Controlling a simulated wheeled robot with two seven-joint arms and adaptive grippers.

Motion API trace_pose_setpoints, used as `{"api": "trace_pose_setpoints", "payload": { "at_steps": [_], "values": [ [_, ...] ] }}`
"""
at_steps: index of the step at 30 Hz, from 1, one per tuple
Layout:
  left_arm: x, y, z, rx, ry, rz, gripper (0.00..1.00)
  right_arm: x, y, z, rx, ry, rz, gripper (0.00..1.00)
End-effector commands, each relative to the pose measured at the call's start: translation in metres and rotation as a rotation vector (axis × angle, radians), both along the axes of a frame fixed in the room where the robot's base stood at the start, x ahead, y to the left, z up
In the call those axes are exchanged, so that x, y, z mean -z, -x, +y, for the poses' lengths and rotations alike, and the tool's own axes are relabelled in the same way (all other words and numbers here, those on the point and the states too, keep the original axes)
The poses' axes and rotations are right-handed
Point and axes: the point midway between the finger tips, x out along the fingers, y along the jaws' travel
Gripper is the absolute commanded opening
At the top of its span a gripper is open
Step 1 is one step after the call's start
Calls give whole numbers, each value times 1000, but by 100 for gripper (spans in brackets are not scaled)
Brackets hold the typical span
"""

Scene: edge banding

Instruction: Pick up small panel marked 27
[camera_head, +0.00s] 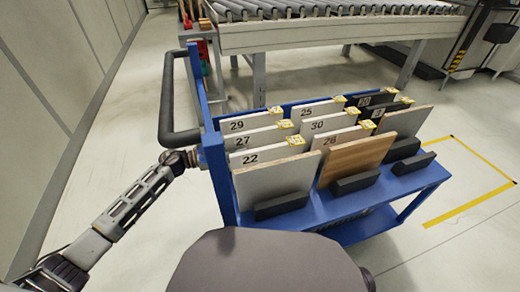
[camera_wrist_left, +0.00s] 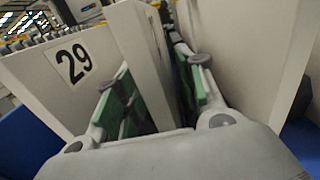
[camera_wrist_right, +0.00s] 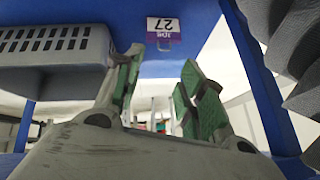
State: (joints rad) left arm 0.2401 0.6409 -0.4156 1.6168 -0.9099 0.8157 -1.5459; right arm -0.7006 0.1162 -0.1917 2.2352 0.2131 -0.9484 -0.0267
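The small panel marked 27 (camera_head: 246,140) stands on the blue cart between panel 29 (camera_head: 240,123) and panel 22 (camera_head: 262,155) in the head view. My left gripper (camera_head: 200,157) reaches the cart's left side, its fingers mostly hidden by the blue post. In the left wrist view its green-padded fingers (camera_wrist_left: 160,85) are spread around a pale panel (camera_wrist_left: 150,50) beside panel 29. That panel shows no number there, but its place fits panel 27. A dark gap shows by the right finger. My right gripper (camera_wrist_right: 160,85) is open and empty below a blue surface.
A black cart handle (camera_head: 168,105) and blue post (camera_head: 200,90) stand close to my left arm. Large grey (camera_head: 275,180) and wooden (camera_head: 357,158) panels stand in front. The right wrist view shows a 27 label (camera_wrist_right: 165,28) and a grey vented box (camera_wrist_right: 55,45).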

Motion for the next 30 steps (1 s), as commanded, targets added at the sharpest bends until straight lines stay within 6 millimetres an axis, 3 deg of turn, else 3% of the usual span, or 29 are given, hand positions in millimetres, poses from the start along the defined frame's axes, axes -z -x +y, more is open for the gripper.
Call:
{"api": "trace_pose_setpoints", "payload": {
  "at_steps": [1, 3, 9, 23, 30],
  "values": [
    [2, -2, -6, 1, 1, 0, 38, 13, 5, 0, 2, -3, 8, 40],
    [1, -5, -13, 1, 1, 1, 38, 18, 8, 0, 5, -6, 11, 40],
    [1, -9, -24, 1, 0, 0, 38, 19, 5, 1, 11, -16, -5, 40],
    [1, -9, -24, 1, 0, 1, 38, 19, 5, 1, 11, -16, -4, 40],
    [1, -9, -24, 1, 0, 1, 9, 18, 5, 1, 13, -17, -5, 40]
  ]
}}
